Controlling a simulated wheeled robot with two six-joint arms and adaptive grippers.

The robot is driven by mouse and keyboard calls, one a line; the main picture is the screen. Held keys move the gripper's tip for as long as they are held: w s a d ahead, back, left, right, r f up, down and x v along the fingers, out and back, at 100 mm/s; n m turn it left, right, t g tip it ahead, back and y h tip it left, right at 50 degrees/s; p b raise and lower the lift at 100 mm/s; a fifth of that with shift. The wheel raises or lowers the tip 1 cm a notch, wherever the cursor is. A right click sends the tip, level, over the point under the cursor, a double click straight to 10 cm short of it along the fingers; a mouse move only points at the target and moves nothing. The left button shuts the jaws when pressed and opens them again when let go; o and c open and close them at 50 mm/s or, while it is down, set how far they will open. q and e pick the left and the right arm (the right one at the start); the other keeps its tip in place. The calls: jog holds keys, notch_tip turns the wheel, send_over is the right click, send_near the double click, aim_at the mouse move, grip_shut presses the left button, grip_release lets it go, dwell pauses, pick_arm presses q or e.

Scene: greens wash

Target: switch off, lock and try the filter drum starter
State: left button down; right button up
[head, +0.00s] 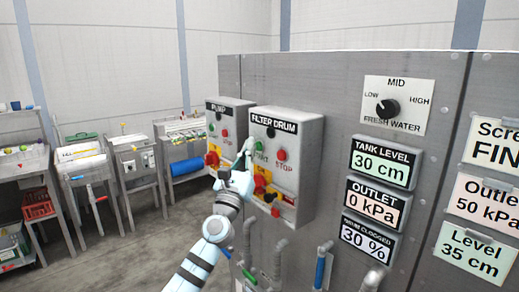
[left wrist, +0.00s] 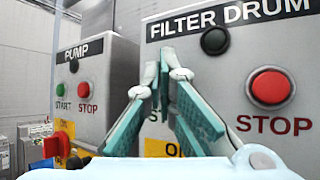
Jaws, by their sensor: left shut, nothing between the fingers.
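The filter drum starter (head: 306,140) is a grey box on the grey panel, with a black lamp, a green START button (head: 259,145) and a red STOP button (head: 281,154). Its red and yellow rotary switch (head: 261,184) is partly behind my gripper, so its setting is unclear. My left gripper (head: 247,147) is shut and empty, its tips in front of the START button; I cannot tell whether they touch it. In the left wrist view the fingers (left wrist: 166,58) hide START, while the red STOP button (left wrist: 271,88) shows to their right. My right gripper is out of view.
The similar pump starter (head: 222,109) is close on the left, with its own red and yellow switch (head: 212,158). A selector knob (head: 387,108) and displays are to the right. Pipes stand below the starters. Work tables line the left wall.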

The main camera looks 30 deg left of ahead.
pick_arm(q)
jog(key=shift+w+d, duration=0.1)
jog(key=shift+w, duration=0.3)
dwell(0.8)
jog(key=shift+s, duration=0.1)
jog(key=shift+s+a, duration=0.25)
jog(key=shift+s, duration=0.4)
jog(key=s, duration=0.2)
jog(key=s+a+p, duration=0.1)
jog(key=s, duration=0.2)
jog(key=shift+a, duration=0.2)
jog(key=shift+w, duration=0.15)
dwell(0.4)
